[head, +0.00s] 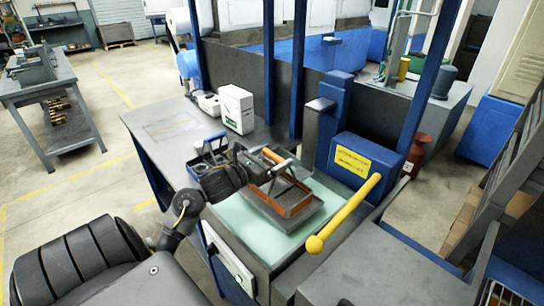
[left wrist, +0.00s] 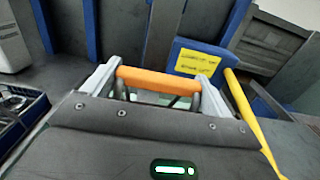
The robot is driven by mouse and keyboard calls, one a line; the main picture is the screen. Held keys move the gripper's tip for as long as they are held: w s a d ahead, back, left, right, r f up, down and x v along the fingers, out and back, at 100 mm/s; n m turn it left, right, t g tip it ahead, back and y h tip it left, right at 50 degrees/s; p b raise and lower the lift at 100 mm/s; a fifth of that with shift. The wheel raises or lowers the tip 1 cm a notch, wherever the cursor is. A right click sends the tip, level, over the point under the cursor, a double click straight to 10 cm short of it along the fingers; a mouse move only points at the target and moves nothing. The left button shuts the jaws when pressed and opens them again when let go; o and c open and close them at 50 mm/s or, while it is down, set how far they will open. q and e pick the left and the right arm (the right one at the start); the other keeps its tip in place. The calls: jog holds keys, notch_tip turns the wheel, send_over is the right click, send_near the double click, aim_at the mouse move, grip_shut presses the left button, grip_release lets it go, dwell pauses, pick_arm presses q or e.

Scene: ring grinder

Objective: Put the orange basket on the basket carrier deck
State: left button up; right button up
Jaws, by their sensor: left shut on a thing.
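The orange basket (head: 291,209) is at the middle of the head view, over a grey tray-like deck (head: 318,218) on a pale green surface. I cannot tell whether the basket touches the deck or hangs just above it. My left gripper (head: 275,160) is shut on the basket's orange handle and partly covers the basket. In the left wrist view the orange handle (left wrist: 157,79) lies between the two grey fingers. The basket's body is mostly hidden there by the gripper housing. My right gripper is not in view.
A blue machine block with a yellow label (head: 350,160) and a yellow lever (head: 345,215) stands close right of the basket. A small blue basket (head: 206,160) sits to the left. A white box (head: 236,108) stands behind on the grey bench (head: 165,125).

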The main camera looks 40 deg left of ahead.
pick_arm(q)
jog(key=shift+f, duration=0.4)
jog(key=o, duration=1.4)
